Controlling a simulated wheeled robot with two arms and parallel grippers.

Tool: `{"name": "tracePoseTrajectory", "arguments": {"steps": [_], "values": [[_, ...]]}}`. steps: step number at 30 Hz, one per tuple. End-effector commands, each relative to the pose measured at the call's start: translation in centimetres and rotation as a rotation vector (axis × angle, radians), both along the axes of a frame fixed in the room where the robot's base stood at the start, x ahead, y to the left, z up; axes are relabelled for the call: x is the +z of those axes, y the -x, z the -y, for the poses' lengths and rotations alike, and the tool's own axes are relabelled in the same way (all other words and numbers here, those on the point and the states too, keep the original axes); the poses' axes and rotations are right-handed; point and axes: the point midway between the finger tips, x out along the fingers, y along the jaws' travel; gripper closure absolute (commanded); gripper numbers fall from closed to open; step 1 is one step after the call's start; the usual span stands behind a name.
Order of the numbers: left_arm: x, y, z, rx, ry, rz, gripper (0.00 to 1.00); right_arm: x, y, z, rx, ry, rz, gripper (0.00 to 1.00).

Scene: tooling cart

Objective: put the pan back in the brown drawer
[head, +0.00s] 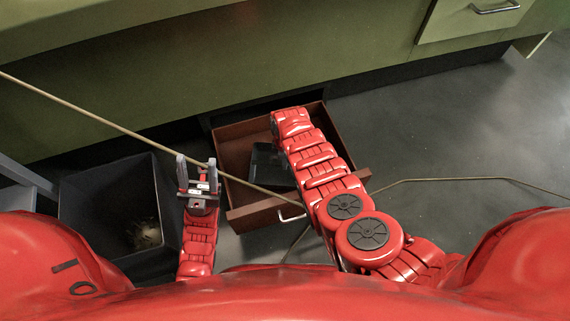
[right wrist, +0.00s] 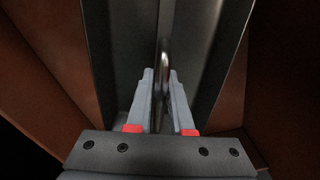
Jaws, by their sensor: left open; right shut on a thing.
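The brown drawer (head: 257,212) is pulled out below the green cabinet in the head view, with a pale handle on its front. The dark pan (head: 268,165) shows inside the drawer, partly hidden by my right arm. In the right wrist view the grey pan (right wrist: 208,75) lies between the brown drawer walls (right wrist: 40,60). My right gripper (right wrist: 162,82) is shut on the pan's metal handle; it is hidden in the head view. My left gripper (head: 198,170) is open and empty, left of the drawer.
A dark bin (head: 85,200) with a pale crumpled thing inside stands on the floor at the left. A thin tan cable or rod (head: 90,113) crosses the view in front of the drawer. The grey floor (head: 450,130) at the right is mostly clear.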

Motion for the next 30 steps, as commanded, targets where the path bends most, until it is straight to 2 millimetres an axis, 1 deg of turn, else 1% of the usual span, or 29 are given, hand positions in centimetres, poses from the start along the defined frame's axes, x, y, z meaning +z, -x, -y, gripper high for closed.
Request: {"name": "tracePoseTrajectory", "arguments": {"steps": [1, 7, 11, 12, 16, 17, 25, 28, 30], "values": [[-0.2, 0.0, 0.1, -0.003, -0.004, 0.001, 0.5, -0.2, -0.1, 0.0, 0.0, -0.001, 0.003, 1.0], [0.0, 0.0, 0.1, -0.002, -0.004, 0.0, 0.5, 0.0, -0.1, 0.0, 0.0, -0.001, 0.003, 1.0], [-0.4, -0.1, 0.2, -0.005, -0.009, -0.002, 0.5, -0.5, -0.1, 0.0, -0.001, -0.001, 0.003, 1.0], [-0.2, -0.1, 0.2, -0.005, -0.009, -0.002, 0.5, -0.4, -0.1, 0.0, -0.001, 0.0, 0.002, 0.75], [-0.2, -0.1, 0.2, -0.005, -0.009, -0.002, 0.5, -0.3, -0.1, 0.0, -0.001, 0.0, 0.002, 0.52], [-0.2, -0.1, 0.2, -0.005, -0.009, -0.002, 0.5, -0.3, -0.1, 0.0, -0.001, 0.0, 0.002, 0.5], [-0.1, -0.1, 0.1, -0.003, -0.008, -0.001, 0.5, -0.2, -0.1, 0.0, 0.0, 0.0, 0.002, 0.5], [0.5, 0.0, 0.0, 0.0, 0.001, -0.001, 0.5, 0.5, -0.1, 0.0, 0.001, 0.0, 0.002, 0.5], [1.3, 0.1, -0.2, 0.006, 0.013, 0.001, 0.5, 1.5, 0.0, 0.0, 0.001, 0.0, 0.003, 0.5]]}}
